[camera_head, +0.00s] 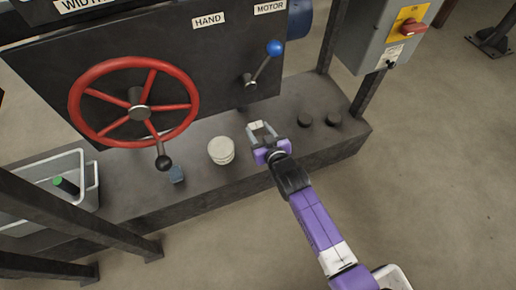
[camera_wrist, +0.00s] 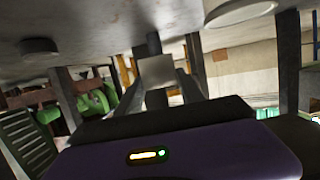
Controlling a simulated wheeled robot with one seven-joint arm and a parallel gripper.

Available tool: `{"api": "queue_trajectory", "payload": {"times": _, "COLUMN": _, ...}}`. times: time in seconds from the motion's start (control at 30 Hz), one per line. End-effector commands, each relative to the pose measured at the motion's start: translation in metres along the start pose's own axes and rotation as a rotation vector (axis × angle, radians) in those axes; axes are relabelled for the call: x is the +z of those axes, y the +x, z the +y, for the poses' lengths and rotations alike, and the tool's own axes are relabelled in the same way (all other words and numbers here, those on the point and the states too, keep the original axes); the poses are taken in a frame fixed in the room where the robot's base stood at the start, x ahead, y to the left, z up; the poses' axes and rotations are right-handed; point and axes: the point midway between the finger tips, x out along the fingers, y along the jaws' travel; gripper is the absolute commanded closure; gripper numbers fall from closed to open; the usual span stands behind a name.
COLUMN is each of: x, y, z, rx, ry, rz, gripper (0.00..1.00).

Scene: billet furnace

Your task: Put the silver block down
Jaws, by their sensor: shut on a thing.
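The silver block (camera_head: 257,126) is a small pale cube between the fingertips of my gripper (camera_head: 261,130). My gripper is shut on it, over the dark bench top (camera_head: 215,188), to the right of a stack of round cream discs (camera_head: 221,150). The wrist view also shows the silver block (camera_wrist: 157,72) held between the two grey fingers, with the bench surface along the top of that picture. I cannot tell for sure whether the block touches the bench or hangs just above it.
A red handwheel (camera_head: 135,103) and a blue-knobbed lever (camera_head: 274,48) stick out from the panel behind. Two dark round knobs (camera_head: 319,120) sit to the right. A grey bin (camera_head: 42,190) stands far left.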

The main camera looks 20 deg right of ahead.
Motion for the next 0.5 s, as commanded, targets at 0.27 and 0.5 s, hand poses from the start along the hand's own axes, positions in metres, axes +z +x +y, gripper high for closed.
{"api": "queue_trajectory", "payload": {"times": 0.27, "x": 0.037, "y": 0.013, "z": 0.000, "rx": 0.000, "ry": 0.000, "rz": 0.003, "gripper": 1.00}}
{"api": "queue_trajectory", "payload": {"times": 0.5, "x": 0.059, "y": 0.019, "z": 0.000, "rx": 0.000, "ry": -0.001, "rz": 0.002, "gripper": 1.00}}
